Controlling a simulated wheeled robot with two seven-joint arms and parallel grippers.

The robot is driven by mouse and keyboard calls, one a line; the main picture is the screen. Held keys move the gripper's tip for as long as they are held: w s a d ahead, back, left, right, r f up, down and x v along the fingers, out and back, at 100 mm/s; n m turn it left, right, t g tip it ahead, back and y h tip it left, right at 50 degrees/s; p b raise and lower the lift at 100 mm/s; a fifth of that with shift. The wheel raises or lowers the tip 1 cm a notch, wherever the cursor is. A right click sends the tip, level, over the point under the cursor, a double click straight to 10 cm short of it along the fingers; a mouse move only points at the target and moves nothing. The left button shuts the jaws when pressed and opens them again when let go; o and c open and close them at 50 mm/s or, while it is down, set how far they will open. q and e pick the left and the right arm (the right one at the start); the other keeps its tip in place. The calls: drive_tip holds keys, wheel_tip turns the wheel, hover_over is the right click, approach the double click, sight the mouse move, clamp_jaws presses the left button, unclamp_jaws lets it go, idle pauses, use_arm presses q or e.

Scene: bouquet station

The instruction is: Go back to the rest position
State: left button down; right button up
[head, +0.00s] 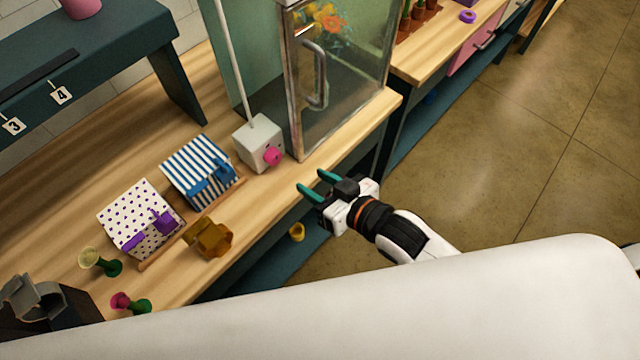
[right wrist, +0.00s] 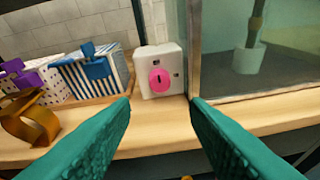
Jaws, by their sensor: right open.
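My right gripper (head: 312,192) is open and empty, with teal fingers. In the head view it hangs just off the front edge of the wooden counter (head: 350,140), beside the glass cabinet. In the right wrist view its two fingers (right wrist: 160,125) spread wide, with a white box with a pink round knob (right wrist: 162,75) seen beyond and between them. That white box (head: 256,142) stands on the counter in the head view. Nothing is between the fingers. My left gripper is not in view.
A glass cabinet (head: 345,70) with a metal handle stands close beyond my right gripper. A striped packet (head: 197,170), a dotted packet (head: 138,215), a brown-gold object (head: 210,238) and small green-based items (head: 105,262) sit on the counter. Open floor (head: 490,170) lies to the right.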

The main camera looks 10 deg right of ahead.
drive_tip(key=shift+s+d+r, duration=0.1)
drive_tip(key=shift+s+d, duration=0.05)
drive_tip(key=shift+s, duration=0.1)
idle(0.4)
drive_tip(key=s+d+f+m+g+h, duration=0.15)
drive_tip(key=d+f, duration=0.25)
drive_tip(key=f, duration=0.7)
drive_tip(key=s+d+f+g+h+b, duration=0.1)
drive_tip(key=d+f+h, duration=0.25)
drive_tip(key=f, duration=0.75)
drive_tip(key=s+d+f+m+g+h, duration=0.15)
drive_tip(key=d+f, duration=0.35)
drive_tip(key=f, duration=0.5)
drive_tip(key=s+d+f+g+h, duration=0.1)
drive_tip(key=s+d+f+g, duration=0.1)
drive_tip(key=s+f, duration=0.7)
drive_tip(key=s+d+f+g, duration=0.2)
drive_tip(key=s+f+g, duration=0.2)
drive_tip(key=s+f, duration=0.5)
drive_tip(key=s, duration=0.8)
drive_tip(key=shift+s+g+h+b, duration=0.15)
drive_tip(key=shift+g+h+b, duration=0.15)
drive_tip(key=shift+h+b, duration=0.1)
drive_tip(key=shift+f, duration=0.1)
